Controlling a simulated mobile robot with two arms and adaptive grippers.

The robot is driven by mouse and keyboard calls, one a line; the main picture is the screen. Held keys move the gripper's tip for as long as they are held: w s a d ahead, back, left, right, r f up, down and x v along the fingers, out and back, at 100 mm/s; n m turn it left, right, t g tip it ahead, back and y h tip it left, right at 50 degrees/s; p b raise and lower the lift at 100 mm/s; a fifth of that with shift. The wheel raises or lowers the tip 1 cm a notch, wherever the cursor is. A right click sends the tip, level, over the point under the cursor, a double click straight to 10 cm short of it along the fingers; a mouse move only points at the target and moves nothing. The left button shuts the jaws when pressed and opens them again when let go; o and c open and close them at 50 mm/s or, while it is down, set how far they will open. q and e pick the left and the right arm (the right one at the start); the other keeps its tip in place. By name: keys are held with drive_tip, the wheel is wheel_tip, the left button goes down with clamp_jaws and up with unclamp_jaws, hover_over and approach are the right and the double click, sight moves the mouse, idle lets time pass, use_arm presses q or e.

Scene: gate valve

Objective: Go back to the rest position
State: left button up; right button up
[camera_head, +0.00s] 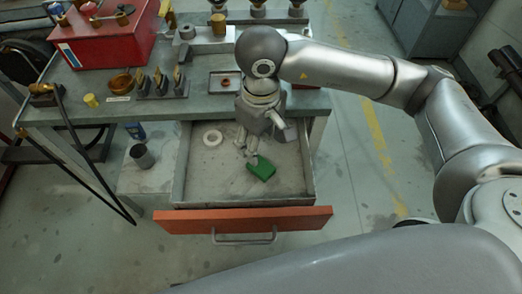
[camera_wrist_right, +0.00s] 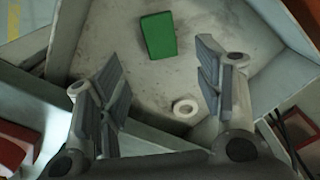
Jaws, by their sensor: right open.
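My right gripper (camera_head: 250,148) is over the open drawer (camera_head: 205,181) in the head view, its arm coming in from the right. In the right wrist view its two fingers (camera_wrist_right: 160,85) are spread wide with nothing between them. A green block (camera_head: 261,168) lies on the drawer floor near the fingertips; it also shows beyond the fingers in the right wrist view (camera_wrist_right: 159,35). A white ring (camera_head: 212,138) lies on the drawer floor to the left. My left gripper is not in view.
The drawer's orange front (camera_head: 243,219) with its handle (camera_head: 244,239) juts out from the workbench (camera_head: 70,105). The bench top carries a red box (camera_head: 105,38), a small tray (camera_head: 224,82) and several fittings. A grey cup (camera_head: 142,156) stands left of the drawer. Floor at right (camera_head: 355,165) is clear.

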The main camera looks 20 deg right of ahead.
wheel_tip(320, 180, up, 2)
drive_tip(key=shift+r, duration=0.15)
idle(0.5)
